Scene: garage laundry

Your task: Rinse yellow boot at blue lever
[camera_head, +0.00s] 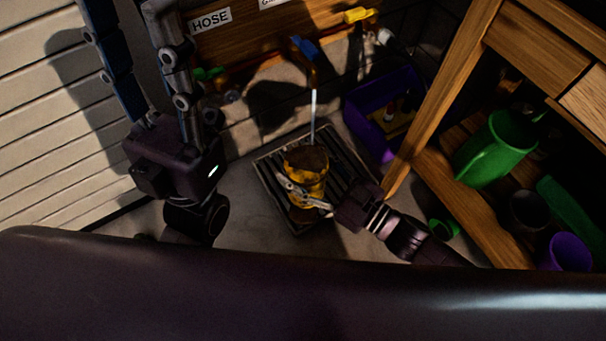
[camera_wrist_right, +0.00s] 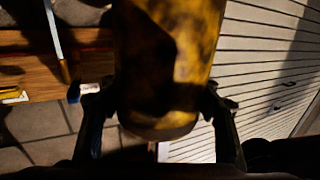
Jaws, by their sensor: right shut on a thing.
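The yellow boot (camera_head: 307,160), with dark brown dirt patches, is held upright over a slatted floor drain (camera_head: 265,173). My right gripper (camera_head: 303,192) is shut on it; the wrist view shows the boot (camera_wrist_right: 185,50) between both fingers. A tap with a blue lever (camera_head: 305,47) is on the wall behind. A thin water stream (camera_head: 313,115) falls from its copper spout and meets the boot's top edge in the head view. I cannot tell whether it goes inside or passes behind. My left gripper (camera_head: 121,15) is raised at the left, fingers apart and empty.
A purple bin (camera_head: 370,108) stands right of the drain. A wooden shelf unit (camera_head: 480,215) at right holds a green watering can (camera_head: 497,148) and pots.

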